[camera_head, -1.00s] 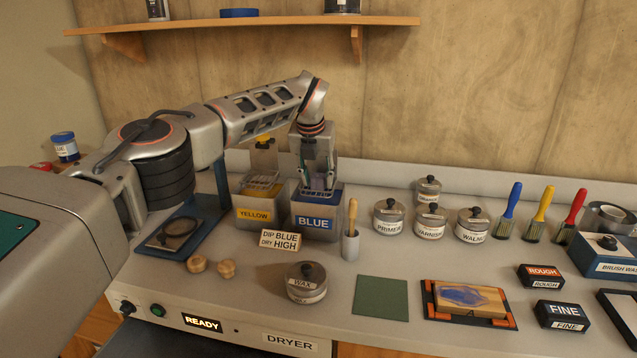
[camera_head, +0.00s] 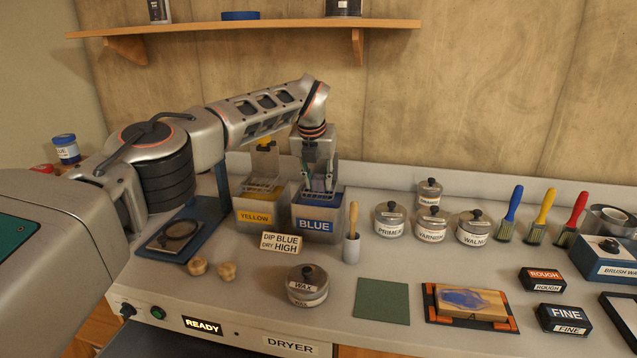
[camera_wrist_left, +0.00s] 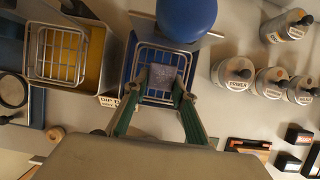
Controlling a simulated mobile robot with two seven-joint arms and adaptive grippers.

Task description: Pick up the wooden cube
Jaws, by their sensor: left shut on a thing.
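My left gripper (camera_head: 318,186) points down into the blue dip tank (camera_head: 318,225) at the back of the bench. The left wrist view shows its two green-edged fingers (camera_wrist_left: 160,94) shut on a greyish-blue, mottled block (camera_wrist_left: 163,77), which I take to be the wooden cube. The block is over the wire basket (camera_wrist_left: 146,54) of the blue tank; I cannot tell whether it touches the basket. In the head view the block is mostly hidden by the fingers and the tank. My right gripper is not in view.
The yellow tank (camera_head: 259,215) with its own basket stands close on the left. A brush holder (camera_head: 351,248), the "DIP BLUE DRY HIGH" sign (camera_head: 282,243) and a wax tin (camera_head: 307,286) stand in front. Labelled tins (camera_head: 390,220) stand to the right. A shelf (camera_head: 250,25) hangs above.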

